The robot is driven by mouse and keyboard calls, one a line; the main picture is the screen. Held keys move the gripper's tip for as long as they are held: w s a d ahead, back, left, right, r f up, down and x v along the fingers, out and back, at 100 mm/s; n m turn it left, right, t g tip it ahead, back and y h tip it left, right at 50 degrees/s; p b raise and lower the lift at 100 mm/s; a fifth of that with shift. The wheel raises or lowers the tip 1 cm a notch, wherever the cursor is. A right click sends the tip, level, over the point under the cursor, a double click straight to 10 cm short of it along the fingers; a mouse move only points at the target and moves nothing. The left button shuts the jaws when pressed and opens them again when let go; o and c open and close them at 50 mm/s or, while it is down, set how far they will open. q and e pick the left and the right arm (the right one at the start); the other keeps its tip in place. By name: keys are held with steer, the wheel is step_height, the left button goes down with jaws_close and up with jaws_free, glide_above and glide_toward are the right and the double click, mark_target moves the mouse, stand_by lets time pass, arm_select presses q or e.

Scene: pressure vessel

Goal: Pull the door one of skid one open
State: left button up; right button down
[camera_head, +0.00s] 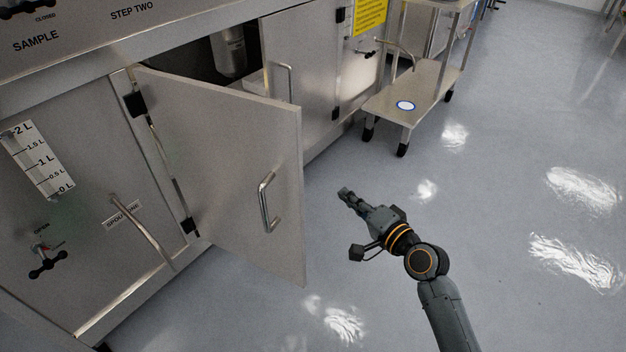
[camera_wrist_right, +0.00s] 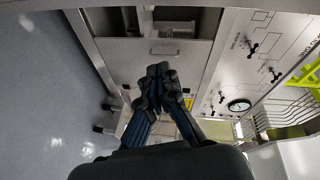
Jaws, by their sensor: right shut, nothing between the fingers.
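A grey metal cabinet door (camera_head: 225,165) of the skid (camera_head: 75,125) stands swung well open on its left-hand hinges in the head view. Its bar handle (camera_head: 266,203) faces outward near the free edge. My right gripper (camera_head: 344,193) is shut and empty, over the floor to the right of the door and apart from the handle. The right wrist view shows its closed fingers (camera_wrist_right: 160,72) in front of metal cabinet fronts. The left gripper does not show.
A closed door (camera_head: 300,70) with its own handle stands beyond the opening, where a metal cylinder (camera_head: 229,52) shows inside. A wheeled metal cart (camera_head: 425,88) stands at the back right. The grey floor (camera_head: 520,190) to the right is clear.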

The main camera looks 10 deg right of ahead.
step_height(320, 180, up, 5)
steer(key=m+y, duration=0.1)
steer(key=y, duration=0.2)
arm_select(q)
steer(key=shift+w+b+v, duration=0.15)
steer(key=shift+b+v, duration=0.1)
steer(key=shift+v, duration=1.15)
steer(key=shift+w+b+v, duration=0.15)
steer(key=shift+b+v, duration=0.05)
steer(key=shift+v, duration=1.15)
arm_select(e)
steer(key=w+a, duration=0.3)
steer(key=a, duration=0.4)
steer(key=shift+w+a+r+m, duration=0.2)
steer(key=shift+w+a+m, duration=0.1)
steer(key=shift+w, duration=0.1)
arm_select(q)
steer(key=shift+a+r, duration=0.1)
